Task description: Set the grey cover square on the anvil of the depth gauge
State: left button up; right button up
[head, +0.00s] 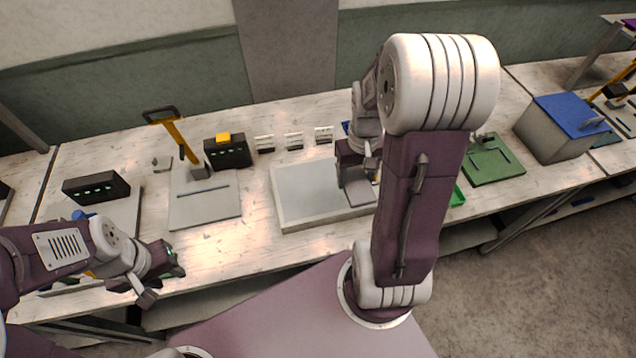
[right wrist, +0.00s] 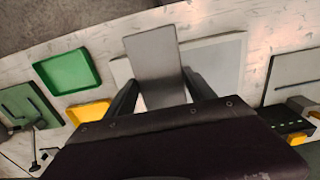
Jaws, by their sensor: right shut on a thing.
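My right gripper (right wrist: 158,88) is shut on the grey cover (right wrist: 153,56), a flat plate that sticks out beyond the fingers in the right wrist view. In the head view the right gripper (head: 352,162) is over the right part of a pale tray, with the cover (head: 358,191) below it. I cannot tell whether the cover touches the tray. A green-based device (head: 488,160) with a small grey head stands further right; I cannot tell if it is the depth gauge. Its anvil is not clear. My left gripper (head: 178,262) is near the bench's front edge, its fingers unclear.
The pale tray (head: 285,212) lies mid-bench. To its left are a grey plate with a slot (head: 190,212), a yellow-handled post (head: 178,138) and a black box (head: 232,153). A green tray (right wrist: 68,70) and a yellow tray (right wrist: 88,112) lie nearby. A blue-topped box (head: 560,125) stands right.

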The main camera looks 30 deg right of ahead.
jog(key=p, duration=0.2)
send_over(318, 185)
notch_tip(318, 185, down, 7)
jog(key=shift+a+f, duration=0.1)
jog(key=shift+s+f, duration=0.1)
jog(key=shift+s, duration=0.05)
notch_tip(318, 185, down, 3)
jog(key=shift+s+r+p, duration=0.1)
jog(key=shift+s+p, duration=0.05)
jog(key=shift+p, duration=0.3)
jog(key=shift+w+f, duration=0.25)
jog(key=shift+f, duration=0.2)
jog(key=shift+s+f, duration=0.1)
jog(key=shift+f, duration=0.05)
jog(key=o, duration=1.5)
jog(key=shift+c, duration=0.2)
jog(key=shift+o, duration=0.6)
